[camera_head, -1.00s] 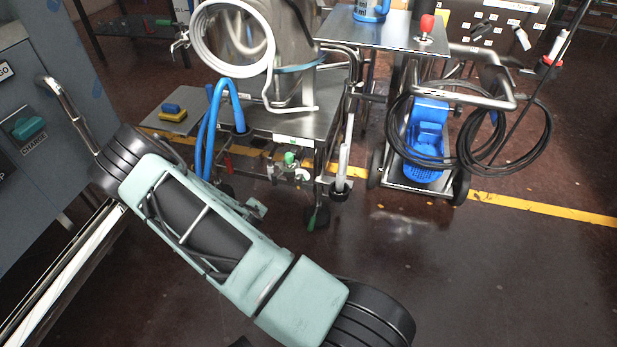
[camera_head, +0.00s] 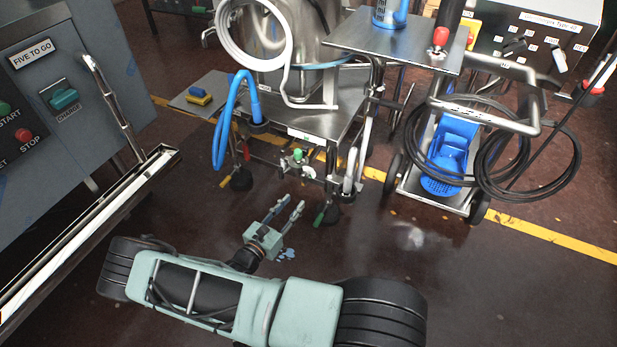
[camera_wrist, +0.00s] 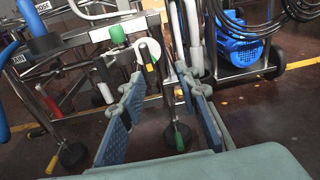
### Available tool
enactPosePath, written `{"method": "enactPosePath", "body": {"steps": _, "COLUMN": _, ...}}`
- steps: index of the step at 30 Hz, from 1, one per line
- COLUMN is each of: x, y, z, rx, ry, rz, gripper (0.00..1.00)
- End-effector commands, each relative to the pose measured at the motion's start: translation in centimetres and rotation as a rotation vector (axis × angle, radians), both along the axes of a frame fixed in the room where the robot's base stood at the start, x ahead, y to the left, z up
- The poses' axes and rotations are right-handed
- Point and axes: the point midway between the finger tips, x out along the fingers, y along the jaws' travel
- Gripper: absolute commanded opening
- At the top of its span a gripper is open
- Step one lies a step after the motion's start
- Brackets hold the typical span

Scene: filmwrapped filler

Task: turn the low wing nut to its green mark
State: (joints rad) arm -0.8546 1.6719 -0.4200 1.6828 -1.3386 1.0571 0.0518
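A small fitting with a green top (camera_head: 297,156) sits under the steel cart's shelf. In the wrist view the green knob (camera_wrist: 117,33) shows beside a pale round disc (camera_wrist: 149,56) with a metal piece across it. I cannot tell which small part is the wing nut, and its mark is too small to make out. My gripper (camera_head: 286,208) is open and empty, low over the floor in front of the cart and apart from it. In the wrist view its fingers (camera_wrist: 162,92) stand spread, with the disc seen between and beyond them.
The steel cart (camera_head: 335,115) has feet with levers, one a green lever (camera_head: 319,218). A blue hose (camera_head: 220,135) hangs at its left. A control cabinet (camera_head: 85,75) and rail stand left. Floor before the cart is clear.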

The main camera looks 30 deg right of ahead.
Motion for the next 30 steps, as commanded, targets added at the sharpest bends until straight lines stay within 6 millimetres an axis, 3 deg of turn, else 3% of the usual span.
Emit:
{"method": "enactPosePath", "body": {"steps": 3, "x": 1.1, "y": 1.3, "z": 0.9, "rx": -0.05, "ry": -0.01, "rz": 0.065, "gripper": 0.3}}
{"method": "enactPosePath", "body": {"steps": 6, "x": 1.6, "y": 1.1, "z": 1.0, "rx": -0.061, "ry": -0.014, "rz": 0.076, "gripper": 0.3}}
{"method": "enactPosePath", "body": {"steps": 21, "x": 6.7, "y": -5.7, "z": 0.9, "rx": -0.059, "ry": -0.014, "rz": 0.071, "gripper": 0.3}}
{"method": "enactPosePath", "body": {"steps": 30, "x": 7.9, "y": -7.0, "z": 1.0, "rx": -0.058, "ry": -0.012, "rz": 0.072, "gripper": 0.3}}
